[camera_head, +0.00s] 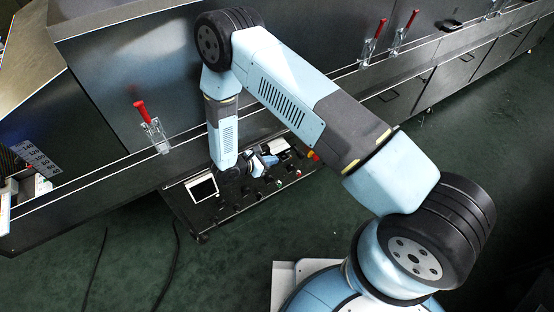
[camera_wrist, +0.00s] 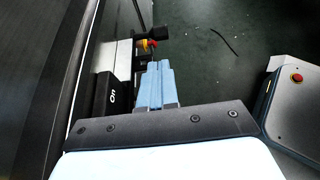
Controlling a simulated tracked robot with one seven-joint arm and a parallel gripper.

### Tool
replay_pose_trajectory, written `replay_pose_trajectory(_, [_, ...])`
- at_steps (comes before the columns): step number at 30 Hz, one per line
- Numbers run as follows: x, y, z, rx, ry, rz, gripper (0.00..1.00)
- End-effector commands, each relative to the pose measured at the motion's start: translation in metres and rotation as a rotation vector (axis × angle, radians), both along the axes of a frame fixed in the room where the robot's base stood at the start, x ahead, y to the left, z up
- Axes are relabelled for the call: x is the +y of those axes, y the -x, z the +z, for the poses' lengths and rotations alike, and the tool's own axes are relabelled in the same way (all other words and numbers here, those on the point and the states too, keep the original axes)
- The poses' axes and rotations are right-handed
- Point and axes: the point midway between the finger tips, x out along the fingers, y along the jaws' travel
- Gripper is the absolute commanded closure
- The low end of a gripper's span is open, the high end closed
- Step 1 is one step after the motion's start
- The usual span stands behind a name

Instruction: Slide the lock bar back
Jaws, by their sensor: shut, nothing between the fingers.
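My gripper (camera_wrist: 156,68) shows in the wrist view as light blue fingers pressed together, with nothing between them. The black block marked "On" (camera_wrist: 108,97) is just left of the fingers. A red and yellow part (camera_wrist: 148,44) with a dark piece beside it sits just beyond the fingertips. I cannot tell for sure which part is the lock bar, or whether the fingers touch anything.
A red-handled clamp (camera_head: 148,125) stands on the dryer's ledge above, with others farther right. Dark cables (camera_head: 168,262) lie on the green floor. The floor in front of the panel is otherwise open.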

Motion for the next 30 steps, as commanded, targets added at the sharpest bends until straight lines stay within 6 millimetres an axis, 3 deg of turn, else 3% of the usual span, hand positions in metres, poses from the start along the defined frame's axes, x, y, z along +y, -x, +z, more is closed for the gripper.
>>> replay_pose_trajectory(18, [-0.075, -0.053, -0.047, 0.001, 0.001, -0.004, 1.00])
replay_pose_trajectory(30, [-0.086, -0.062, -0.054, 0.001, 0.001, -0.002, 1.00])
